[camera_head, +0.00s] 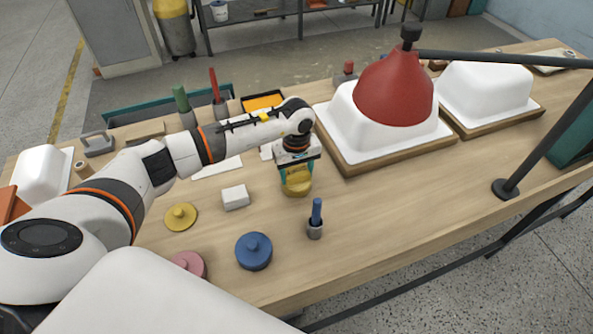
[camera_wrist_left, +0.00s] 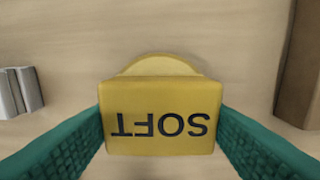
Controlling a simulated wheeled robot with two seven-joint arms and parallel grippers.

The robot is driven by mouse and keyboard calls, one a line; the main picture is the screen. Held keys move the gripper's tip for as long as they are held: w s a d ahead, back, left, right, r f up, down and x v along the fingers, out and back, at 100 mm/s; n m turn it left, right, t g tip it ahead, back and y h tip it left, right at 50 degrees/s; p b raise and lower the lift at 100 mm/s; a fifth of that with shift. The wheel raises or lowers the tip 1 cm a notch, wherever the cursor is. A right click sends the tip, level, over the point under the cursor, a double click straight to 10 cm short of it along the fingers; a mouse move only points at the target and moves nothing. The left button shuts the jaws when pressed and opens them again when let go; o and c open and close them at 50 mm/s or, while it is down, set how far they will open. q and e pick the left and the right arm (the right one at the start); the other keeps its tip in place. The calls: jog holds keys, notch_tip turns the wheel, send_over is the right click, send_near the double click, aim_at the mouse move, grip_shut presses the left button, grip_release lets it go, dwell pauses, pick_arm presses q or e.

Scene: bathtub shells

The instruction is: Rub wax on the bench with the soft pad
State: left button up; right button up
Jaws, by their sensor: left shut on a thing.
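The soft pad (camera_head: 297,184) is yellow and sits between the fingers of my left gripper (camera_head: 296,172). In the left wrist view the pad (camera_wrist_left: 160,115) shows the word SOFT upside down on its block, with a rounded yellow edge beyond it. The green fingers of the left gripper (camera_wrist_left: 160,130) are shut on the block from both sides. The pad is at or just above the wooden bench (camera_head: 390,205); I cannot tell whether it touches. No wax can be made out on the bench. My right gripper is not in view.
White tub shells on wooden boards (camera_head: 356,157) stand behind and right, one under a red cone (camera_head: 395,88). A white block (camera_head: 236,197), yellow disc (camera_head: 180,217), blue disc (camera_head: 254,251) and blue-handled tool (camera_head: 316,215) stand nearby.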

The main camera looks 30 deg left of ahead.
aim_at(295, 171)
pick_arm(q)
jog(key=shift+r+p, duration=0.4)
jog(key=shift+r, duration=0.2)
jog(key=shift+r+p, duration=1.4)
jog(key=shift+r, duration=1.45)
jog(key=shift+s+a, duration=0.1)
